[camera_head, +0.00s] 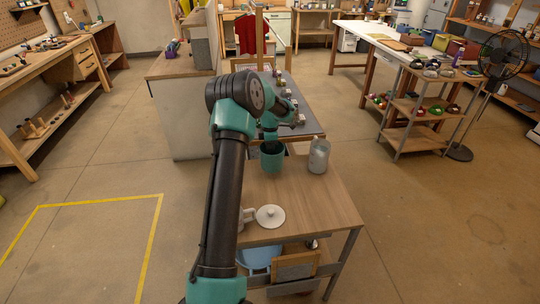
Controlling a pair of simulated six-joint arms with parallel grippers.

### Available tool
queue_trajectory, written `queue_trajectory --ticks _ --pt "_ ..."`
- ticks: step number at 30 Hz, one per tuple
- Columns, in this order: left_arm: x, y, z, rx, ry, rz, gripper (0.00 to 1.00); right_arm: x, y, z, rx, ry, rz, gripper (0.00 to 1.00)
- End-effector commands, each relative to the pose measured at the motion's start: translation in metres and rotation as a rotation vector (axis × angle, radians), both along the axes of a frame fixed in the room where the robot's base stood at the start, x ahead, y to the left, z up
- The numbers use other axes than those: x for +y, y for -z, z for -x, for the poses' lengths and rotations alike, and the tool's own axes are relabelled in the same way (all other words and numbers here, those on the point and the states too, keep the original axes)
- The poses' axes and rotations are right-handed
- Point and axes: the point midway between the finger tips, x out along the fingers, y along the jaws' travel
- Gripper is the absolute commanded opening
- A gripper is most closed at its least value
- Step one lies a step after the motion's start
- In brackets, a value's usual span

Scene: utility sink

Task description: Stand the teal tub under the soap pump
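The teal tub (272,161) stands upright on the wooden table, near its far left part. My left arm comes up from the bottom of the view and bends over at a large black joint. My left gripper (271,145) seems to be at the tub's top, with dark parts at the rim. Its fingers are too small and dark to tell whether they hold the tub. I cannot make out a soap pump for certain. My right gripper is not in view.
A grey canister (318,157) stands right of the tub. A white round lid (270,216) and a pale jug (246,215) are nearer me. A dark counter (312,124) with several small items lies beyond. The wooden table's right front (325,205) is clear.

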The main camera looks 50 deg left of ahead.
Motion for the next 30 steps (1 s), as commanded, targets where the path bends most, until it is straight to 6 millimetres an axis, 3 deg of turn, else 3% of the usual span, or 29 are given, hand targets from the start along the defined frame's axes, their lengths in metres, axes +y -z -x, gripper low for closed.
queue_trajectory --ticks 10,23,30 --pt "0.000 0.037 0.000 0.001 0.000 0.001 0.00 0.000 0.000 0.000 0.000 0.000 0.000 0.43" --pt "0.000 0.042 0.000 0.000 0.000 0.000 0.00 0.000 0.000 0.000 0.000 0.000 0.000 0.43" --pt "0.000 0.043 0.000 0.000 0.000 0.000 0.23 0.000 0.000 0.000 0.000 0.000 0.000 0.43"
